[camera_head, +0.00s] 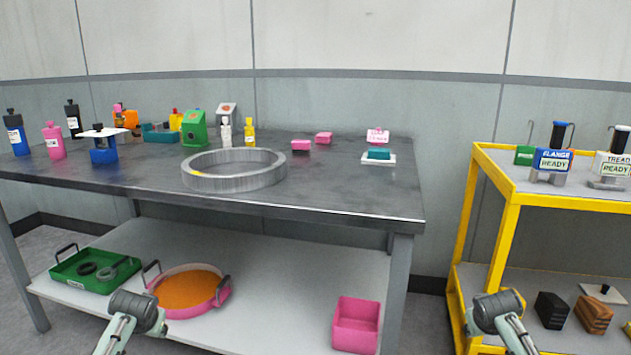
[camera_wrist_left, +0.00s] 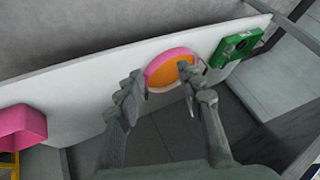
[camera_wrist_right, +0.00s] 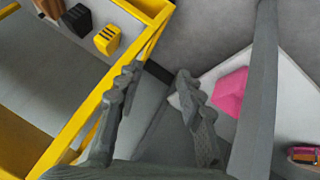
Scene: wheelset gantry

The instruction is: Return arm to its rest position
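My left arm enters the head view at the bottom left, in front of the table's lower shelf. In the left wrist view the fingers of my left gripper (camera_wrist_left: 159,78) are spread with nothing between them; the pink round pan (camera_wrist_left: 152,72) lies beyond them. My right arm enters the head view at the bottom right, in front of the yellow cart. In the right wrist view the fingers of my right gripper (camera_wrist_right: 157,75) are spread and empty, over the gap between cart and table. The fingertips are hard to make out in the head view.
The grey table (camera_head: 340,195) carries a large metal ring (camera_head: 235,180), bottles and small boxes. Its lower shelf holds a green tray (camera_head: 70,272), the pan and a pink bin (camera_head: 355,325). The yellow cart (camera_head: 505,215) stands right, with labelled holders on top and dark blocks below.

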